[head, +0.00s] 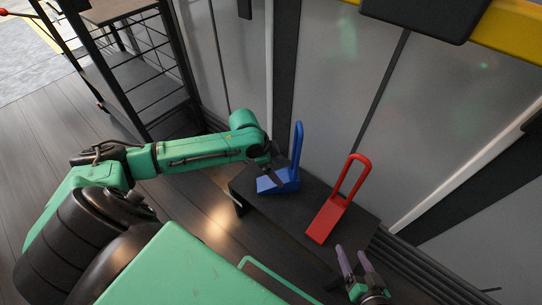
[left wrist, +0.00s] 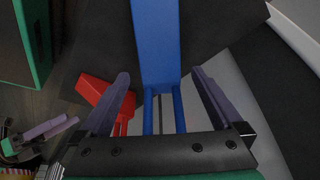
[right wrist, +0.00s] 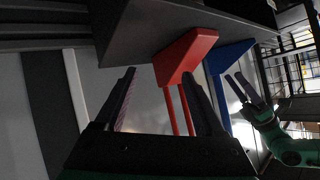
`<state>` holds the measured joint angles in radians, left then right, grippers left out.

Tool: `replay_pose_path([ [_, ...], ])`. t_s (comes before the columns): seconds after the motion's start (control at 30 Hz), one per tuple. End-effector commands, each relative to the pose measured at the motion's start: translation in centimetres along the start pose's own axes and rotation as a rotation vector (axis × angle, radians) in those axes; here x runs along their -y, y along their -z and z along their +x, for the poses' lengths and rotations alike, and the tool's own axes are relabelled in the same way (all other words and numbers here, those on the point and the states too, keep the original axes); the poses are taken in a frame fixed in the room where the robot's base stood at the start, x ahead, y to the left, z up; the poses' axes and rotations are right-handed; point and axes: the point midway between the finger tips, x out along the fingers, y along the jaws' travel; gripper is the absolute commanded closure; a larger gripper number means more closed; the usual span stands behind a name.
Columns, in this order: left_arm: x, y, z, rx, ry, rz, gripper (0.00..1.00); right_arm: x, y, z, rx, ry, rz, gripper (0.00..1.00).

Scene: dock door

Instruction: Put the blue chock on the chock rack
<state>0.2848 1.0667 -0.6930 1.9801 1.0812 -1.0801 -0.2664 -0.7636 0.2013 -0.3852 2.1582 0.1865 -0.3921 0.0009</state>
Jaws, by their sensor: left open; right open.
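The blue chock (head: 281,182), a wedge with a tall loop handle, stands on the left end of a low dark stand (head: 272,214), which may be the chock rack. My left gripper (head: 268,168) is beside it, open. In the left wrist view the blue chock (left wrist: 157,45) lies between the two spread fingers, with a gap on each side; I cannot tell how deep the handle is between them. My right gripper (head: 356,258) is open and empty, in front of the stand's right end. In the right wrist view the blue chock (right wrist: 229,58) shows behind the red one.
A red chock (head: 326,221) with a loop handle stands on the same stand, right of the blue one. Behind is a grey panelled door (head: 345,80). A black wire-sided shelf unit (head: 140,75) stands at the back left. Wooden floor lies open at the left.

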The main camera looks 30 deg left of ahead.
Motion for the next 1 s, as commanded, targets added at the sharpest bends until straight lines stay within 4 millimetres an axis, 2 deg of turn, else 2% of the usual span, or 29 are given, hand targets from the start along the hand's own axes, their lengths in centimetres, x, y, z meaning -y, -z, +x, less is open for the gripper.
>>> replay_pose_path([
  [0.03,0.0,0.1,-1.6,0.003,0.000,0.000,0.00,-0.2,0.9,-0.7,0.041,-0.014,-0.009,0.29],
  [0.1,0.0,0.1,-2.9,0.002,0.001,0.000,0.00,-1.1,1.2,-1.3,0.116,-0.040,-0.023,0.29],
  [0.33,0.0,0.0,-6.0,0.002,-0.001,-0.001,0.00,-3.2,1.6,-3.9,0.314,-0.113,-0.044,0.29],
  [0.5,0.0,0.0,-6.4,0.000,-0.001,-0.001,0.00,-3.6,1.4,-4.4,0.357,-0.128,-0.045,0.29],
  [1.0,0.0,0.0,-6.3,0.000,-0.001,-0.001,0.00,-3.6,1.3,-4.4,0.356,-0.127,-0.045,0.29],
])
